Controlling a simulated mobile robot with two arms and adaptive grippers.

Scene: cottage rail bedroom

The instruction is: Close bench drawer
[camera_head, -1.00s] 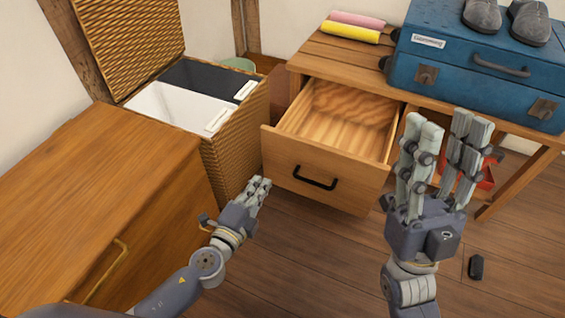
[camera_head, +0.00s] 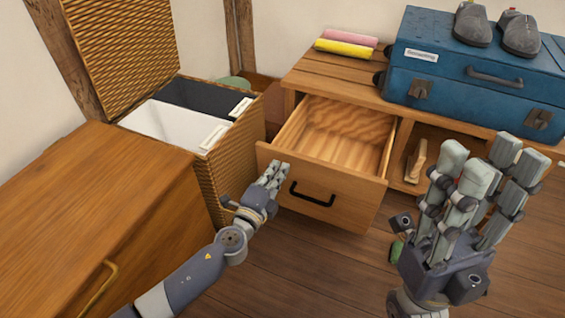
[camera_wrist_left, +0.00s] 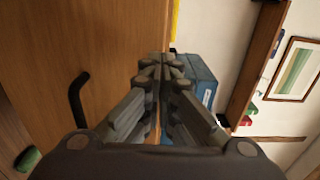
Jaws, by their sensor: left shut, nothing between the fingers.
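The bench drawer (camera_head: 345,195) is pulled out of the wooden bench (camera_head: 345,62), and its empty inside shows. Its front carries a black bar handle (camera_head: 312,196). My left gripper (camera_head: 274,172) is shut and empty, with its fingertips at the left part of the drawer front, left of the handle; I cannot tell if they touch. In the left wrist view the shut fingers (camera_wrist_left: 160,68) point along the drawer front, with the black handle (camera_wrist_left: 77,98) to their left. My right gripper (camera_head: 490,165) is open and empty, raised to the right of the drawer.
A blue suitcase (camera_head: 480,95) with grey shoes (camera_head: 520,35) and pink and yellow rolls (camera_head: 346,45) lie on the bench. An open wicker hamper (camera_head: 235,165) stands left of the drawer, and a wooden cabinet (camera_head: 90,200) is nearer.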

